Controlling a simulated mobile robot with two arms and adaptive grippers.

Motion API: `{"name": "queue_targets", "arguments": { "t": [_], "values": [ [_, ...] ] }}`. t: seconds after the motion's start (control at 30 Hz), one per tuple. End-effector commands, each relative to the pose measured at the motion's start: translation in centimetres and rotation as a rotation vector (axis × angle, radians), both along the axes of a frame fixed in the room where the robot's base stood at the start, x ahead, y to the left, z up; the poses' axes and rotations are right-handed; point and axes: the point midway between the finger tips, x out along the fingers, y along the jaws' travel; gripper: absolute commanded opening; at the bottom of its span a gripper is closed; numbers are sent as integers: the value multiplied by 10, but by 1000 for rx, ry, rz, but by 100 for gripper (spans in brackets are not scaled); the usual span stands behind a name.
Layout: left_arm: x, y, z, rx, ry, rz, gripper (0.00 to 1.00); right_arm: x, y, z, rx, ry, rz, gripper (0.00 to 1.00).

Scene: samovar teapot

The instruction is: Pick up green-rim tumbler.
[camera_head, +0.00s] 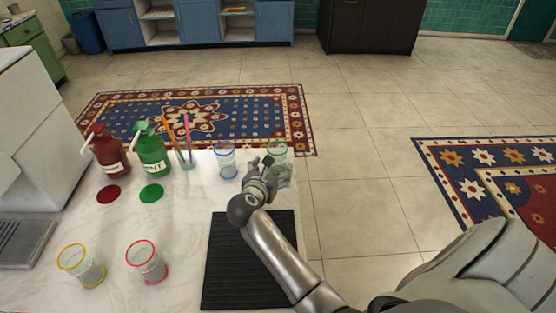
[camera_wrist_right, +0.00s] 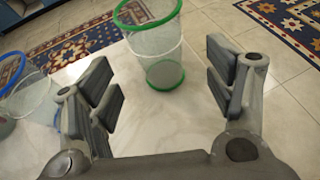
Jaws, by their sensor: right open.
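The green-rim tumbler (camera_head: 277,150) stands upright at the far right corner of the white counter in the head view, partly hidden by my right gripper. In the right wrist view the green-rim tumbler (camera_wrist_right: 158,48) is clear, with a green rim and green base. My right gripper (camera_head: 267,172) is open, and in the wrist view its fingers (camera_wrist_right: 165,90) are spread with the tumbler ahead, beyond the fingertips and roughly centred. Nothing is between the fingers. My left gripper is not in view.
A blue-rim tumbler (camera_head: 226,160) stands just left of the green one. Yellow-rim (camera_head: 81,265) and red-rim (camera_head: 146,262) tumblers stand at the front left. A black ribbed mat (camera_head: 240,262) lies under my right arm. Red (camera_head: 110,151) and green (camera_head: 151,150) pump bottles and a straw glass (camera_head: 185,156) stand left.

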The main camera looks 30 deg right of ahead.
Motion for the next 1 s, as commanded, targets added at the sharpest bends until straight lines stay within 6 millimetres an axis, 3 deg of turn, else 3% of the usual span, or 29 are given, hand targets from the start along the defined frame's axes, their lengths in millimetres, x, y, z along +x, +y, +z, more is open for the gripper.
{"name": "queue_targets", "arguments": {
  "t": [0.2, 0.6, 0.9, 1.0],
  "values": [
    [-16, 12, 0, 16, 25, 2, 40, 11, -14, -7, 0, 0, -1, 76],
    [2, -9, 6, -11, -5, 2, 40, 40, -44, -28, -1, 0, -1, 76],
    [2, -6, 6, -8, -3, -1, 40, 42, -47, -30, 1, -1, 0, 76],
    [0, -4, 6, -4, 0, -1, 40, 42, -47, -30, 1, -1, 0, 64]
  ]
}}
